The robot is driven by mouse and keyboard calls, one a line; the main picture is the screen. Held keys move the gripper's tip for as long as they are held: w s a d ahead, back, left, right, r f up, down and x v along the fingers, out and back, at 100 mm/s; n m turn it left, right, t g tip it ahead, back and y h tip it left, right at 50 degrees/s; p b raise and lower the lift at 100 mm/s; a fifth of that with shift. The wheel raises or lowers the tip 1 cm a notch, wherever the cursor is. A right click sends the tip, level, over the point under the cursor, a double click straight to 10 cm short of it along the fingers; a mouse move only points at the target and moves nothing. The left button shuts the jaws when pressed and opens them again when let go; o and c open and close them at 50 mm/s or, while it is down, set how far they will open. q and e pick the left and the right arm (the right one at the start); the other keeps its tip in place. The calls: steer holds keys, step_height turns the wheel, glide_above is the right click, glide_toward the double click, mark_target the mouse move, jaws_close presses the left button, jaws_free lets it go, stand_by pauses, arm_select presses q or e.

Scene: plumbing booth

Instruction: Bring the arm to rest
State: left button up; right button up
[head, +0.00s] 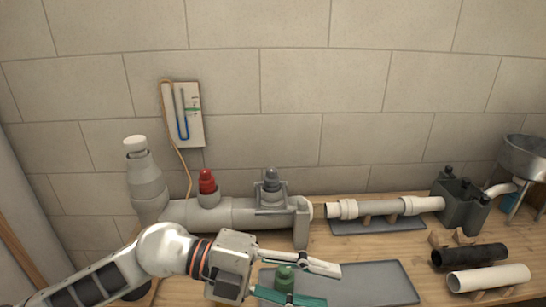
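My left arm comes in from the lower left. Its gripper (331,286) is low over the front of the bench, fingers spread apart and pointing right. A green knobbed plug (284,278) shows between the fingers, near their base; the fingers do not appear closed on it, and its lower part is hidden by the near finger. A grey tray (378,285) lies beneath and to the right of the gripper. My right gripper is not in view.
Behind the gripper runs a grey pipe (240,213) with a red plug (207,182) and a grey plug (271,180). A white pipe (375,208) lies on a mat. A dark grey container (461,206), black tube (470,256) and white tube (488,279) are at right. A gauge (183,114) hangs on the wall.

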arm_select(q)
step_height(320, 180, up, 8)
steer(key=w+n+t+h, duration=0.2)
steer(key=t+h, duration=0.1)
steer(key=h, duration=0.2)
steer(key=w+a+r+n+t+y, duration=0.2)
steer(key=w+a+r+n+t, duration=0.3)
steer(key=w+a+n+t, duration=0.65)
steer(key=w+a+f+n+t+y, duration=0.2)
steer(key=a+f+n+t+y, duration=0.6)
steer(key=a+f+n+y, duration=0.7)
steer(key=s+a+f+g+y, duration=0.55)
steer(key=a+f, duration=0.35)
steer(key=f, duration=0.2)
steer(key=s+a+f+g+y, duration=0.1)
steer(key=s+a+f+g, duration=0.3)
steer(key=s+f, duration=0.3)
steer(key=s+a+f+g+y, duration=0.2)
steer(key=s+a+f+g, duration=0.2)
steer(key=s+f, duration=0.3)
steer(key=w+d+f+n+t+h, duration=0.1)
steer(key=d+f+t+h, duration=0.3)
steer(key=d+f, duration=0.9)
steer(key=d+n+h, duration=0.1)
steer(key=d+h, duration=0.2)
steer(key=shift+w+d+h, duration=0.15)
steer(key=shift+d+h, duration=0.15)
steer(key=shift+h, duration=0.05)
